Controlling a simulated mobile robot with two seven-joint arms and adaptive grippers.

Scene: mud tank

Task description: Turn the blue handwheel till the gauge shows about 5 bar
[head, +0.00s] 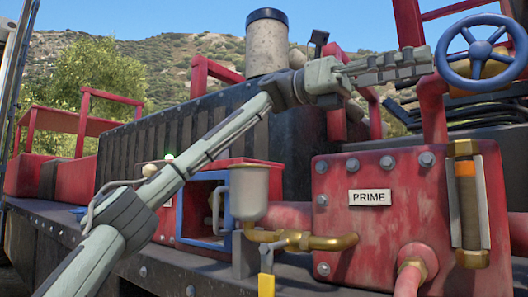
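The blue handwheel (483,50) is at the upper right, with a round rim and several spokes. My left gripper (430,62) reaches in from the left, its fingertips at the left side of the wheel's rim. I see it side-on, so whether it grips the rim or only lies against it is unclear. The gap between its fingers cannot be made out. No dial gauge with a readable bar scale shows. My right gripper is not in view.
Below the wheel is a red pump housing (385,235) with a PRIME label (369,197). A brass-capped upright tube with an orange band (466,190) stands at its right.

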